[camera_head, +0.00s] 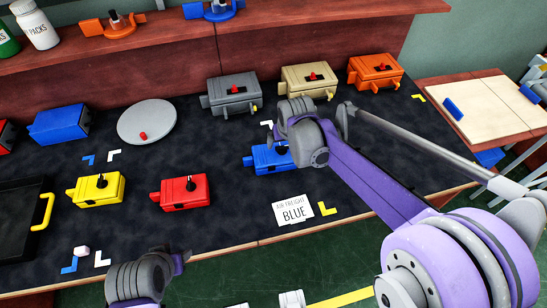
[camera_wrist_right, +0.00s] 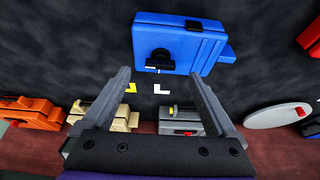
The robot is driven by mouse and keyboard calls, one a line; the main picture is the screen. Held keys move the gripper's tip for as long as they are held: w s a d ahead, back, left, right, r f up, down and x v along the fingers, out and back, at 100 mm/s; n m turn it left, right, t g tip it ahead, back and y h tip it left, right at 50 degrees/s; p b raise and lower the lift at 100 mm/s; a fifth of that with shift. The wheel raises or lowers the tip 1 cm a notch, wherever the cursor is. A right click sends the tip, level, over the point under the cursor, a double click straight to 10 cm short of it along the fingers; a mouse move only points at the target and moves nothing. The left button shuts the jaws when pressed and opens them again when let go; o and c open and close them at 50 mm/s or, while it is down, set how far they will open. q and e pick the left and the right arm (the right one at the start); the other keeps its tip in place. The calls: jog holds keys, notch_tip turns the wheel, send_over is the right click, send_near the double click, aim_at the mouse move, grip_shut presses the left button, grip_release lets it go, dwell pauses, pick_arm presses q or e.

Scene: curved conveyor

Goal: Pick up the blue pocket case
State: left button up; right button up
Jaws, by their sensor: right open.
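A blue pocket case (camera_head: 267,158) with a black knob lies on the dark mat, partly behind my right wrist in the head view. In the right wrist view the blue case (camera_wrist_right: 178,42) lies beyond the fingertips, with its black knob towards the gripper. My right gripper (camera_wrist_right: 159,72) is open and empty, its two fingers spread apart short of the case.
Another blue case (camera_head: 58,124) lies at the left. Yellow (camera_head: 97,190), red (camera_head: 184,192), grey (camera_head: 231,94), tan (camera_head: 309,80) and orange (camera_head: 375,71) cases stand around the mat. A black tray (camera_head: 22,215) is at far left.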

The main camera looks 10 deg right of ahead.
aim_at(282, 147)
jog(key=x, duration=0.4)
jog(key=shift+f, duration=0.1)
grip_shut()
dwell(0.3)
